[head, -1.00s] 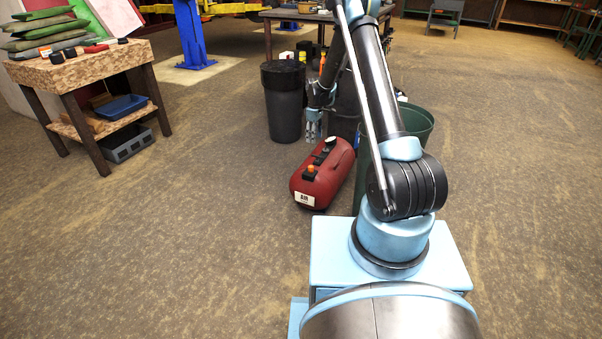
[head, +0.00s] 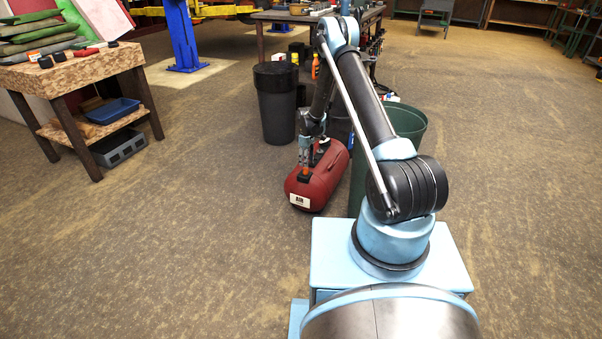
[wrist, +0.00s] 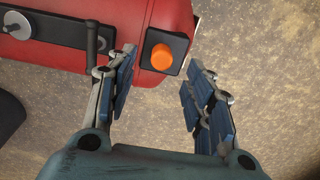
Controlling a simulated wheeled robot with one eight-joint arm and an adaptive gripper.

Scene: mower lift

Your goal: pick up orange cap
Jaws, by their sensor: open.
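The orange cap (wrist: 161,57) sits on a dark square block on top of the red air tank, near the tank's end. It shows clearly in the wrist view, ahead of my gripper (wrist: 158,88) and between the lines of its two fingers. My gripper is open and empty, with the left finger overlapping the tank and the right finger over the floor. In the head view my gripper (head: 304,160) is just above the red tank (head: 325,178).
A gauge with a lever (wrist: 17,25) stands on the tank left of the cap. A green bin (head: 406,122) is right of the tank, and a black bin (head: 276,105) is behind it. A wooden table (head: 75,78) stands at the left. The floor in front is clear.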

